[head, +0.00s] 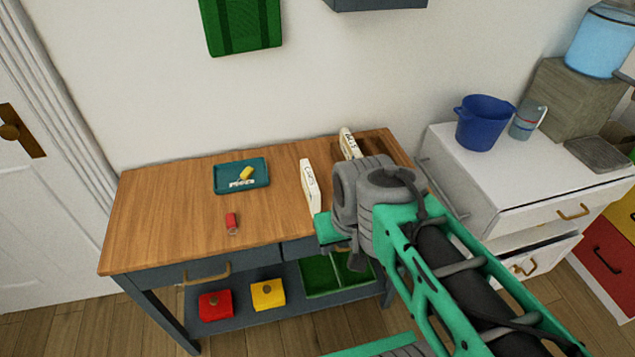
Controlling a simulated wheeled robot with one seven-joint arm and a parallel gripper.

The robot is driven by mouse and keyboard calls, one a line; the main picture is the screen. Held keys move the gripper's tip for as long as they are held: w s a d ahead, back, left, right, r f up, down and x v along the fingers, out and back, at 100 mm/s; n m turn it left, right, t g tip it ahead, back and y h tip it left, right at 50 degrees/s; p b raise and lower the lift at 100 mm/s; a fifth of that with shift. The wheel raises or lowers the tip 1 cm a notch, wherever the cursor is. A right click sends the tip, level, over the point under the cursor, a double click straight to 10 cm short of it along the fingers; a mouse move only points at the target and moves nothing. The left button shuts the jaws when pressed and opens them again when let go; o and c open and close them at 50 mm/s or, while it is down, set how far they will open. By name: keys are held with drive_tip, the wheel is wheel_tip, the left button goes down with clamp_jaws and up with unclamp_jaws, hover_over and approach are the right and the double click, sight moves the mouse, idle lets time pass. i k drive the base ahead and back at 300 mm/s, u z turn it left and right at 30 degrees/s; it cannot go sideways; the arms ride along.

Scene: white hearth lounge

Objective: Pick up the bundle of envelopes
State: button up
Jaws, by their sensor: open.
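I cannot single out a bundle of envelopes for certain. Two white upright pieces with dark lettering stand on the wooden tabletop (165,210). The nearer white piece (310,187) is just left of my wrist. The farther white piece (349,143) stands near the back edge, beside a dark brown area that my arm partly covers. My gripper (335,238) is over the table's right front part, apart from the tray. It is open; its fingertips are mostly hidden by my wrist, and I see nothing held in it.
A teal tray (225,184) with a yellow item (246,173) and a small red item (231,222) are on the tabletop. The lower shelf holds a red box (215,306), a yellow box (267,294) and a green tray (318,275). A white cabinet (485,190) stands right, its lower drawer open.

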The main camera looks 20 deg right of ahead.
sight(312, 193)
drive_tip(key=u, duration=2.9)
drive_tip(key=k, duration=1.15)
drive_tip(key=z, duration=0.25)
drive_tip(key=i, duration=0.45)
drive_tip(key=u, duration=0.05)
